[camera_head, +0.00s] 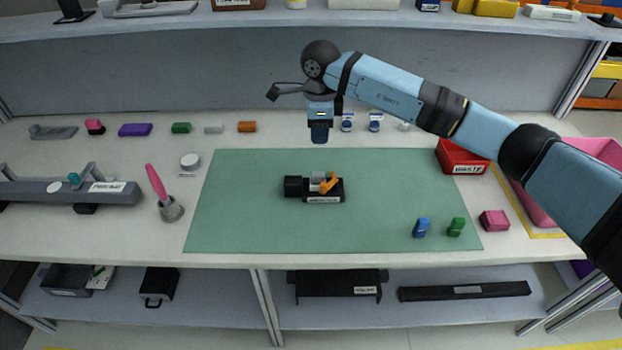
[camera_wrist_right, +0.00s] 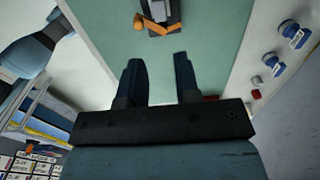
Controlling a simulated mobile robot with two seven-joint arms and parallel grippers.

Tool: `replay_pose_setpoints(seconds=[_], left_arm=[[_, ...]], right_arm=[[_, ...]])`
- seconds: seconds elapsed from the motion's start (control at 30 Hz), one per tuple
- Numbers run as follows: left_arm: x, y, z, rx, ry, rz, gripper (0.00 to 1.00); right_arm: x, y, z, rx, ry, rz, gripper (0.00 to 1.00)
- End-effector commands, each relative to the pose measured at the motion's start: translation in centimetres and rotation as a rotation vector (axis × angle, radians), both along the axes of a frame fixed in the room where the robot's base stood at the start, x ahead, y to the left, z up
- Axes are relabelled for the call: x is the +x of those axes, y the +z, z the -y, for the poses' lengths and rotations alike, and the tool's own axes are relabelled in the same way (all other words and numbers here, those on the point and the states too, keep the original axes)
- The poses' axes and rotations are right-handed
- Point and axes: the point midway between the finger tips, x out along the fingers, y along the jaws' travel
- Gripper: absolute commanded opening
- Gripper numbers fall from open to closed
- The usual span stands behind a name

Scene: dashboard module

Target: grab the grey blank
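A small light grey block (camera_head: 213,128), which looks like the grey blank, lies on the white table near the back, between a green block (camera_head: 181,128) and an orange block (camera_head: 247,127). My right gripper (camera_head: 320,134) hangs pointing down near the back edge of the green mat, to the right of these blocks and apart from them. In the right wrist view its two fingers (camera_wrist_right: 158,73) stand apart with nothing between them. The grey block does not show clearly in that view. My left gripper is not in view.
A black fixture (camera_head: 294,187) with an orange lever stands on the green mat (camera_head: 240,220). Blue-and-white bottles (camera_head: 347,122) stand right of my gripper. A red waste bin (camera_head: 462,158) sits under my right arm. A shelf (camera_head: 230,22) overhangs behind.

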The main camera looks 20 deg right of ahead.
Motion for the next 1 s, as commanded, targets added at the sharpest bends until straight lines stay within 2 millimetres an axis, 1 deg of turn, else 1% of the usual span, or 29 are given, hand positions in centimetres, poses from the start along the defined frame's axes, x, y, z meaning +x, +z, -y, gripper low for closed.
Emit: replay_pose_setpoints(seconds=[0.2, 0.33, 0.43, 0.67, 0.77, 0.9, 1.0], left_arm=[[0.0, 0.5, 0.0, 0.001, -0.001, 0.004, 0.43], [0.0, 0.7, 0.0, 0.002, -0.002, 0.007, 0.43], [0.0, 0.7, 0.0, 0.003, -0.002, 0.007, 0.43], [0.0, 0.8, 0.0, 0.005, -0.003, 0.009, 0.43], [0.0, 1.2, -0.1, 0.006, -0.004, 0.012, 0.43], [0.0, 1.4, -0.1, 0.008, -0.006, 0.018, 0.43], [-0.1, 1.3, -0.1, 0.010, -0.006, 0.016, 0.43]], right_arm=[[-0.1, -4.3, 0.0, 0.001, -0.001, -0.006, 0.30], [-0.1, -6.5, -0.1, 0.002, 0.000, -0.005, 0.30], [-0.1, -7.5, -0.1, 0.004, 0.001, -0.003, 0.30], [-0.1, -8.8, 0.1, 0.004, -0.001, -0.003, 0.30], [-0.2, -10.1, 0.2, 0.004, 0.000, -0.006, 0.30], [-0.1, -12.3, 0.3, 0.005, 0.000, -0.005, 0.30], [-0.1, -13.1, 0.3, 0.005, 0.001, -0.003, 0.30]])
